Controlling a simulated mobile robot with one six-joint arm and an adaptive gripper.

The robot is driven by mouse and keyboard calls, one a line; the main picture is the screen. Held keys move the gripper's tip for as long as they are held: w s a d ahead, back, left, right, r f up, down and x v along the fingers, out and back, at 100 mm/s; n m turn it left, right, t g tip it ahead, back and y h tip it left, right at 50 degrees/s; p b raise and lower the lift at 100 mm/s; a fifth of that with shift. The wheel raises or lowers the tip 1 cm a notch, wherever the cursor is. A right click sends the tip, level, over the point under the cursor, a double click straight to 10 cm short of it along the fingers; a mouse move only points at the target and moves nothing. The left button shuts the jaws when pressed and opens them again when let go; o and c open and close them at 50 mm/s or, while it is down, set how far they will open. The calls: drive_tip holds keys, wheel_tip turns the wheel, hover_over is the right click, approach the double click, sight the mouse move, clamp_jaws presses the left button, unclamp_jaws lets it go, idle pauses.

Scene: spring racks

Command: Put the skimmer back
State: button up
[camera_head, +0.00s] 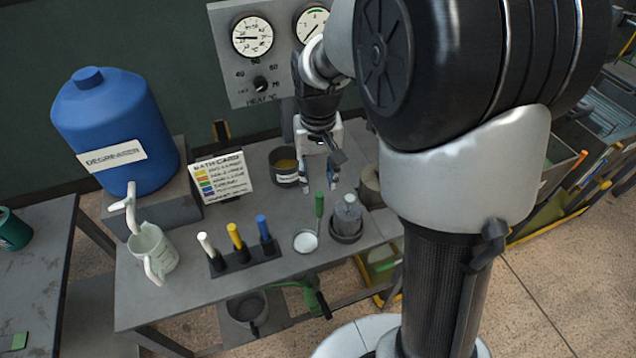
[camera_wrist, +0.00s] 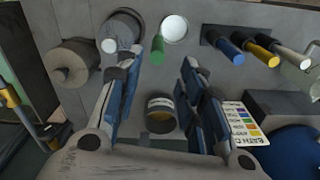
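The skimmer appears to be the tool with the green handle (camera_head: 319,204), which rises beside a pale round disc (camera_head: 305,241) on the bench. I cannot tell whether the disc is its head or a separate dish. In the wrist view the green handle (camera_wrist: 157,49) shows beside the white disc (camera_wrist: 174,29). My gripper (camera_head: 320,185) hangs above the bench, behind the handle, with its fingers apart and nothing between them. In the wrist view the gripper (camera_wrist: 160,68) is also open. A dark rack (camera_head: 245,263) holds white, yellow and blue handles.
A small pot with yellow contents (camera_head: 285,178) stands near my gripper. A grey canister in a round holder (camera_head: 347,217) is right of the handle. A bath card (camera_head: 222,177), a blue degreaser jug (camera_head: 117,125) and a pale beaker (camera_head: 153,246) stand left. The front bench is partly clear.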

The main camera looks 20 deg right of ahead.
drive_tip(key=shift+s+r, duration=0.1)
drive_tip(key=shift+r, duration=0.35)
drive_tip(key=s+a+r+n+t, duration=0.1)
drive_tip(key=s+r, duration=0.4)
drive_tip(key=s, duration=0.5)
drive_tip(key=s+a+r+n+t, duration=0.1)
drive_tip(key=s+r, duration=0.4)
drive_tip(key=s, duration=0.6)
drive_tip(key=shift+a+t, duration=0.9)
drive_tip(key=shift+t, duration=0.3)
wheel_tip(320, 180, down, 3)
drive_tip(key=b, duration=0.3)
drive_tip(key=shift+f, duration=0.1)
drive_tip(key=shift+d, duration=0.15)
